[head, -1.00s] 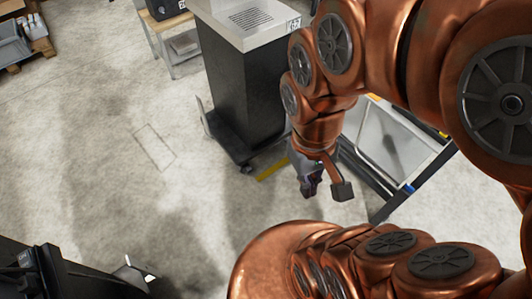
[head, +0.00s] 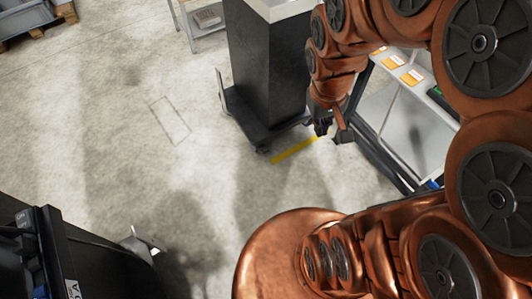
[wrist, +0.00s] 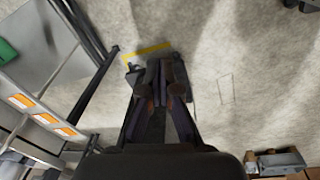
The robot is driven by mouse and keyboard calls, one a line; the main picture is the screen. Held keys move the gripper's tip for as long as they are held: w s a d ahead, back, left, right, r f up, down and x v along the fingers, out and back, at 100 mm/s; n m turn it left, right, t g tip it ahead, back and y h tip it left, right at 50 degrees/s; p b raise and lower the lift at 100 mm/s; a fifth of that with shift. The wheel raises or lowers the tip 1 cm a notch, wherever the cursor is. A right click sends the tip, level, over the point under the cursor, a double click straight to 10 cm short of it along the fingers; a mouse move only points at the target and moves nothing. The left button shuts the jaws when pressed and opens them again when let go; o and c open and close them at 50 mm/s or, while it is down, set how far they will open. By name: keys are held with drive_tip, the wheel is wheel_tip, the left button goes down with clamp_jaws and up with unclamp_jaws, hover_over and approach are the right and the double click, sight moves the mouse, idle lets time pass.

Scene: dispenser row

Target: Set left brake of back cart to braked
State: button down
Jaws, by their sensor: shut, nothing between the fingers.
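A tall black cart (head: 268,75) with a light top stands on a dark low wheeled base (head: 265,135) in the head view. A caster shows at its near corner. I cannot make out its brake or tell how it is set. My gripper (head: 322,128) points down beside the right end of this base, close to the yellow floor strip (head: 293,151). I cannot tell whether it touches the base. In the wrist view my gripper (wrist: 165,62) has its fingers together and empty, pointing towards the yellow strip. Gripper and wrist hide much of the cart there.
A metal rack (head: 405,125) with orange labels stands close right of my gripper. Another black unit (head: 85,265) stands at the lower left. A small shelf table (head: 200,22) is at the top.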

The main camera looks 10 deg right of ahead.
sight(266, 150)
drive_tip(key=w+d+f+n+t+b, duration=0.1)
drive_tip(key=w+d+f+t+b, duration=0.2)
drive_tip(key=w+f+b, duration=0.8)
drive_tip(key=w+d+f+n+t+b, duration=0.25)
drive_tip(key=w+f, duration=1.15)
drive_tip(key=f, duration=0.7)
drive_tip(key=w+a+f+t+y+b, duration=0.1)
drive_tip(key=f+b, duration=0.3)
drive_tip(key=f, duration=0.6)
drive_tip(key=w+a+f+t+y+b, duration=0.2)
drive_tip(key=f+b, duration=0.3)
drive_tip(key=f, duration=0.6)
drive_tip(key=w+a+f+t+y+b, duration=0.2)
drive_tip(key=f+b, duration=0.3)
drive_tip(key=f, duration=0.6)
drive_tip(key=shift+w+a+t, duration=0.45)
drive_tip(key=shift+t, duration=0.3)
drive_tip(key=shift+f, duration=0.1)
